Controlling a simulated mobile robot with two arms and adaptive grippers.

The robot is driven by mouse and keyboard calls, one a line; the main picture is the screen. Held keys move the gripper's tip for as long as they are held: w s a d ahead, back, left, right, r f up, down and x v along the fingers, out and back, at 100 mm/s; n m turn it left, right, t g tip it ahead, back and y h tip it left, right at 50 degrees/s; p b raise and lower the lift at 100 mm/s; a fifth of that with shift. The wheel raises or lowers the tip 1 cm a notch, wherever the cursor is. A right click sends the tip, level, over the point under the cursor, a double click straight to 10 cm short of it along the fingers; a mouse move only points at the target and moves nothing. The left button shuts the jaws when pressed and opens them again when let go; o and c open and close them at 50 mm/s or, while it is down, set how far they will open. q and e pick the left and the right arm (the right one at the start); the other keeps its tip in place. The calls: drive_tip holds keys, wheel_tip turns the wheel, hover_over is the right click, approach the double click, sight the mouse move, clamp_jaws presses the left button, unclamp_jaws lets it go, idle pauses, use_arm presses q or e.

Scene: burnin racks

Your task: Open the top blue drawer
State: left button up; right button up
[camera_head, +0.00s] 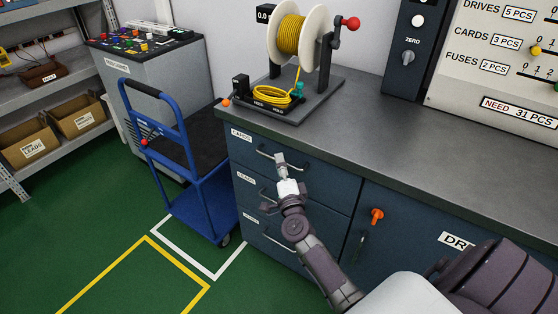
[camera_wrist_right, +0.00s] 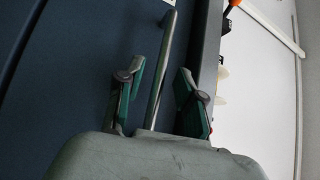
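The top blue drawer (camera_head: 310,172), labelled CARDS, is at the upper left of the cabinet front and looks closed. Its metal bar handle (camera_head: 264,154) is partly hidden by my right gripper (camera_head: 281,160). In the right wrist view, the handle (camera_wrist_right: 160,75) runs between the two green-padded fingers of the right gripper (camera_wrist_right: 160,78). The fingers stand apart with a visible gap on each side of the bar, so the gripper is open around it. My left gripper is not in view.
A blue cart (camera_head: 192,194) stands left of the cabinet. Lower drawers and a door with an orange knob (camera_head: 376,215) share the front. A cable reel (camera_head: 300,38) stands on the countertop (camera_head: 410,130). Green floor (camera_head: 100,220) is clear at left.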

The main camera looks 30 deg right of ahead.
drive_tip(key=shift+x, duration=1)
clamp_jaws()
drive_tip(key=shift+f, duration=0.1)
